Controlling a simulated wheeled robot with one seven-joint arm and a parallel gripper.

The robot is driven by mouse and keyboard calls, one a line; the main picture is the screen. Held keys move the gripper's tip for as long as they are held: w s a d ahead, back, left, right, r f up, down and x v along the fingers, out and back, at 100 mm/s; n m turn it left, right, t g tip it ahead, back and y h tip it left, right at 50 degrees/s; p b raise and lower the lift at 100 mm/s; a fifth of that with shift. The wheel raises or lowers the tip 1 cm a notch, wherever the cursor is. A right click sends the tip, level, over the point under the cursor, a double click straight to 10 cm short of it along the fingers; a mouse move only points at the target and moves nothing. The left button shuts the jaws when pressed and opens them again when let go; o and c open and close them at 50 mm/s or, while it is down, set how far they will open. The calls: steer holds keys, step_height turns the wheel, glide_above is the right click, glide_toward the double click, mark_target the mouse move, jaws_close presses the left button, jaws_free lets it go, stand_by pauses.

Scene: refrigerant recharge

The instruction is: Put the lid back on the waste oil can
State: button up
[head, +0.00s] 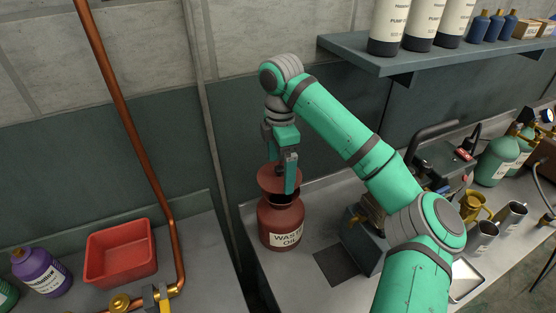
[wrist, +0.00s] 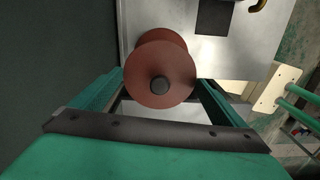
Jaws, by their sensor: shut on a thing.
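The waste oil can (head: 281,225) is a dark red can with a "WASTE OIL" label. It stands upright on the bench near its left end. The red lid (head: 277,181) is a disc held in my gripper (head: 289,184) over the can's mouth. In the head view a dark band shows between lid and can, and I cannot tell whether they touch. In the wrist view my gripper (wrist: 160,88) points down at the lid (wrist: 150,100), with its dark knob (wrist: 160,85) between the fingers. The can (wrist: 160,38) shows behind the lid, slightly offset toward the top.
A dark square mat (head: 337,265) and a blue-grey machine (head: 368,240) stand right of the can. A shelf (head: 400,55) with bottles hangs above right. A copper pipe (head: 135,130) and a red tray (head: 120,253) are to the left, across a gap between benches.

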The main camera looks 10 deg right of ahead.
mark_target(282, 177)
steer(key=shift+s+d+f, duration=0.1)
steer(key=shift+d+f, duration=0.05)
steer(key=shift+f, duration=0.25)
steer(key=shift+s+d+f, duration=0.1)
steer(key=shift+d+f, duration=0.05)
steer(key=shift+f, duration=0.25)
steer(key=shift+w+a+f, duration=0.1)
steer(key=shift+a+f, duration=0.05)
steer(key=shift+f, duration=1.3)
steer(key=shift+r, duration=0.1)
steer(key=shift+a, duration=0.1)
stand_by(1.1)
steer(key=shift+d+f, duration=0.2)
steer(key=o, duration=0.7)
